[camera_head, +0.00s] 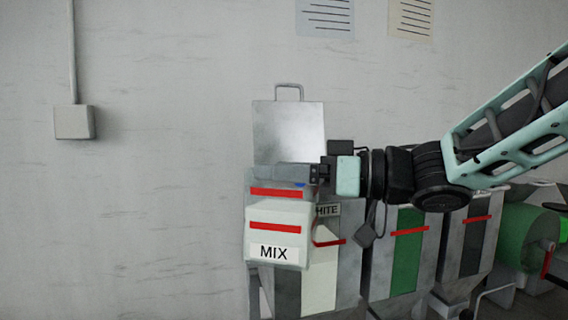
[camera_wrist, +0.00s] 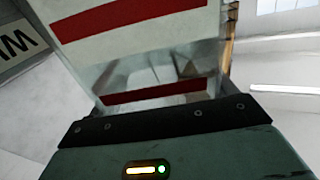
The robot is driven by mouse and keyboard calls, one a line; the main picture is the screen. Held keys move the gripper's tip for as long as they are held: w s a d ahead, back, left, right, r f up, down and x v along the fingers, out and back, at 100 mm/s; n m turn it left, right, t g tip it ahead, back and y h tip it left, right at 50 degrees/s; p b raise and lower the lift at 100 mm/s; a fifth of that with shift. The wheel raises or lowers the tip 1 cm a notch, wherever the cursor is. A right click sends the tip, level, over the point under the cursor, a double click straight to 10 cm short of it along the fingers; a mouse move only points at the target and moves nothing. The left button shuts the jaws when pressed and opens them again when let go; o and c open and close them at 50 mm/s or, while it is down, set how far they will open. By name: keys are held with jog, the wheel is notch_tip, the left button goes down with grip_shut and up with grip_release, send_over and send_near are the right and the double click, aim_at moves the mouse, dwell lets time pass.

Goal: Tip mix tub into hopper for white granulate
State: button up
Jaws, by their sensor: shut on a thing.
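The mix tub (camera_head: 279,217) is pale with a red band and a "MIX" label, and hangs in front of the white hopper. It looks about upright in the head view. My gripper (camera_head: 312,176) is shut on the mix tub near its top. In the wrist view the tub (camera_wrist: 140,45) fills the upper middle, with red bands and part of its label at the left. The white hopper (camera_head: 322,277) is grey metal with a pale window and a partly hidden "WHITE" label. Its lid (camera_head: 288,135) stands raised behind the tub. The tub hides the hopper's mouth, and any granulate inside the tub cannot be made out.
A hopper with a green window (camera_head: 406,250) and one with a dark window (camera_head: 473,245) stand to the right. A green drum (camera_head: 527,235) is at the far right. The wall behind carries a grey box (camera_head: 74,122) and papers (camera_head: 327,15). The left side is free.

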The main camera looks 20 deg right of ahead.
jog(key=w+d+m+p, duration=0.2)
jog(key=m, duration=0.1)
jog(key=shift+w+f+m, duration=0.3)
jog(key=shift+f, duration=0.05)
jog(key=m, duration=0.1)
jog(key=m+p, duration=0.1)
jog(key=w+m+p, duration=0.1)
jog(key=shift+d+f+h, duration=0.15)
jog(key=shift+d+h, duration=0.1)
jog(key=shift+h, duration=0.05)
jog(key=shift+w+d+r+m+p, duration=0.25)
jog(key=shift+w+m+p, duration=0.3)
jog(key=shift+m+p, duration=0.35)
jog(key=shift+w+d+m, duration=0.2)
jog(key=shift+w+m, duration=0.1)
jog(key=shift+m, duration=0.1)
jog(key=shift+c, duration=0.9)
jog(key=w+d+r+m+p, duration=0.1)
jog(key=w+d+m+p, duration=0.2)
jog(key=w+m+p, duration=0.3)
jog(key=shift+w+d+m+p, duration=0.3)
jog(key=shift+m+p, duration=1.8)
jog(key=shift+p, duration=1.6)
